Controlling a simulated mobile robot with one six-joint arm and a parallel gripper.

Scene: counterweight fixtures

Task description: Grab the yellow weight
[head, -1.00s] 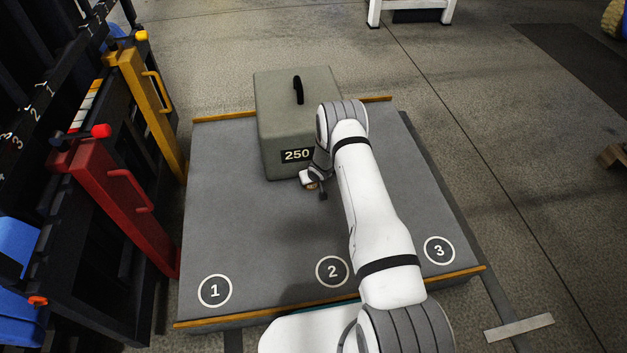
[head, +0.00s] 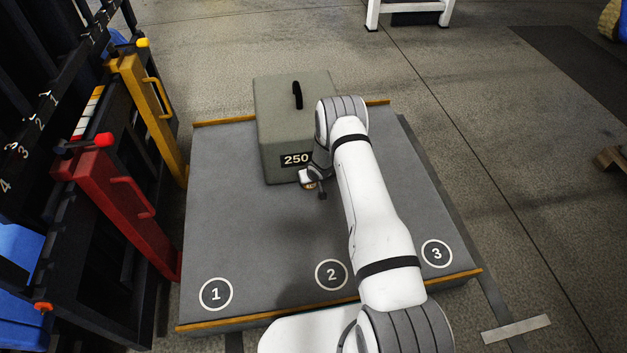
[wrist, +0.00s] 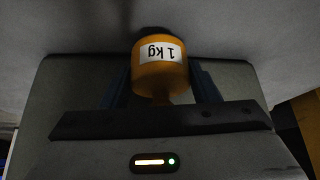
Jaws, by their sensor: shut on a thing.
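The yellow weight (wrist: 160,75) is a small orange-yellow cylinder with a white "1 kg" label, upside down in the wrist view. My gripper (wrist: 161,90) is shut on it, with a dark finger on each side. In the head view my gripper (head: 311,183) is small, over the grey platform and just in front of the grey 250 block.
The grey block (head: 297,125) marked 250, with a black handle, stands at the platform's back. The grey platform (head: 240,225) has spots marked 1, 2 and 3, all bare. A dark rack with red (head: 118,205) and yellow (head: 150,100) handled pieces stands left. Open floor lies right.

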